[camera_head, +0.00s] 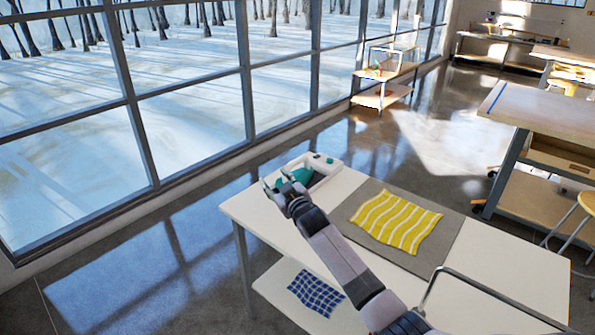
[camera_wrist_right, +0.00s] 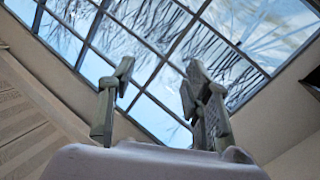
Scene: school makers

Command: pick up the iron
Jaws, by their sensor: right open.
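A teal and white object that looks like the iron (camera_head: 302,174) sits at the far left corner of the white cart top (camera_head: 255,207). My right arm reaches over the cart from the lower right, and my right gripper (camera_head: 277,183) is just in front of and left of the iron, partly covering it. Whether they touch cannot be told. In the right wrist view my right gripper (camera_wrist_right: 160,72) is open, with nothing between its fingers; the iron does not show there. My left gripper is not in view.
A yellow striped cloth (camera_head: 397,222) lies on a grey mat (camera_head: 350,212) on the cart top. A blue checked cloth (camera_head: 315,292) lies on its lower shelf. A metal handle (camera_head: 480,288) rises at the near right. Windows (camera_head: 200,90) run along the left; a workbench (camera_head: 540,107) stands right.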

